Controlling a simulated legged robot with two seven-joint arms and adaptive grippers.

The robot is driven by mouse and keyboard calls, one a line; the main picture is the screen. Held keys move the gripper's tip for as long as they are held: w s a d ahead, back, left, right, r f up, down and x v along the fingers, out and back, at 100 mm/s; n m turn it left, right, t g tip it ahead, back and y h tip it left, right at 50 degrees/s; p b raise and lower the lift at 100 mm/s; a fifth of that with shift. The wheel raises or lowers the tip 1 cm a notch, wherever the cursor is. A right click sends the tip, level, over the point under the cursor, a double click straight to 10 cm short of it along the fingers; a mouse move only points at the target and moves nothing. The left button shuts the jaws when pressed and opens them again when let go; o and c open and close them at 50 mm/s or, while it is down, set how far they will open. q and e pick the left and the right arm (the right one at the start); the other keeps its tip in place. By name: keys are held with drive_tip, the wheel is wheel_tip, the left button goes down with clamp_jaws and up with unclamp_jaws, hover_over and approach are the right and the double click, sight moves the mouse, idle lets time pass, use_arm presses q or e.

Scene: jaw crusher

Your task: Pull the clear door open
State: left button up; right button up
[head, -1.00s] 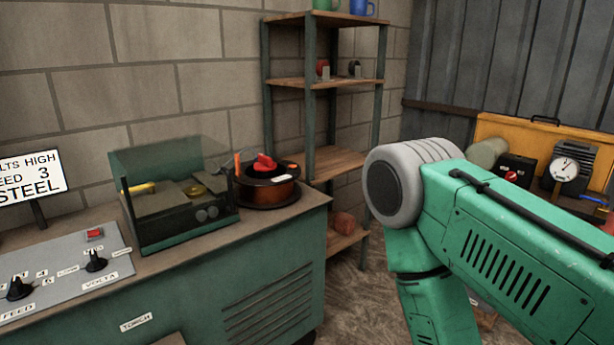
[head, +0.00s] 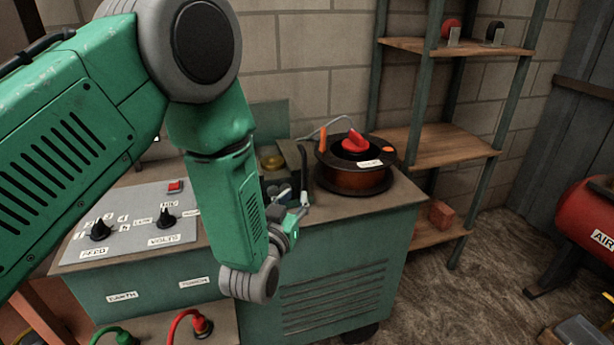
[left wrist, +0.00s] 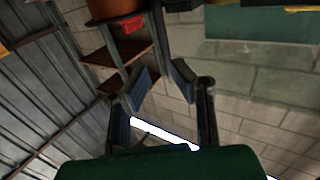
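The wire feeder box with the clear door stands on the bench, mostly hidden behind my left arm in the head view. A greenish panel (head: 270,119) of it shows above my forearm; I cannot tell whether this is the door or the back wall. The door's edge and position are not clear. My left gripper (head: 290,188) is at the box's front right side, fingers pointing up and apart. In the left wrist view the open fingers (left wrist: 162,85) hold nothing, and a green panel (left wrist: 262,22) lies beyond them at the upper right. My right gripper is out of view.
A wire spool (head: 354,168) with a red part on top stands just right of my left gripper. A control panel (head: 130,222) with knobs lies left of the arm. A shelf rack (head: 445,146) stands behind, and a red air tank (head: 590,225) is at the far right.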

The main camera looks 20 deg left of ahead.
sight(303, 178)
use_arm(q)
drive_tip(key=w, duration=0.6)
drive_tip(key=w+a, duration=0.1)
drive_tip(key=w, duration=0.2)
drive_tip(key=shift+w+f+b, duration=0.1)
drive_tip(key=shift+w+b, duration=0.1)
drive_tip(key=shift+b, duration=0.1)
drive_tip(key=shift+w+d, duration=0.1)
drive_tip(key=shift+d, duration=0.2)
clamp_jaws()
drive_tip(key=shift+a, duration=0.1)
